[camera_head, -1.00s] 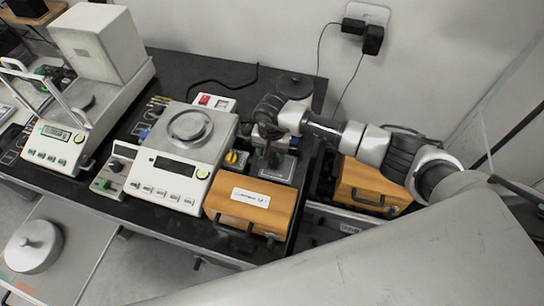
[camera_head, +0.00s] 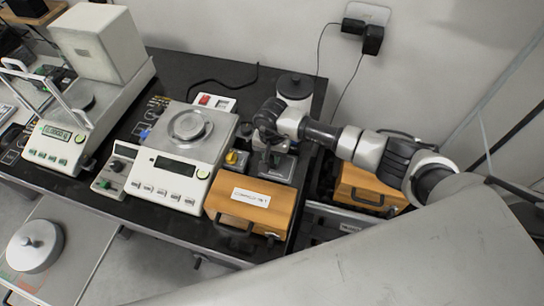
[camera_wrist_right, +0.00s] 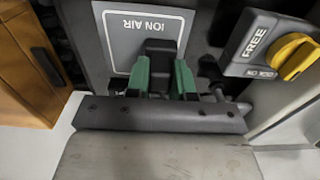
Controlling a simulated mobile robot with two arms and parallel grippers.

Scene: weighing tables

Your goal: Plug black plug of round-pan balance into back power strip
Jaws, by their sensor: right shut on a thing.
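The round-pan balance (camera_head: 183,150) stands on the black table, left of my right gripper, with a bare round pan on top. The back power strip (camera_head: 215,102) is a pale block with a red switch, behind the balance. My right gripper (camera_head: 268,153) is over the grey panel right of the balance. In the right wrist view, its green fingers (camera_wrist_right: 160,78) are shut on a small black block, the black plug (camera_wrist_right: 160,55), above a panel marked ION AIR. The plug's prongs and cord cannot be made out. My left gripper is not in view.
A wooden case (camera_head: 252,203) stands in front of the gripper. A dark-lidded canister (camera_head: 294,86) stands behind my right arm. A black cable (camera_head: 225,82) lies on the bare back of the table. Two black adapters (camera_head: 372,40) hang at the wall outlet.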

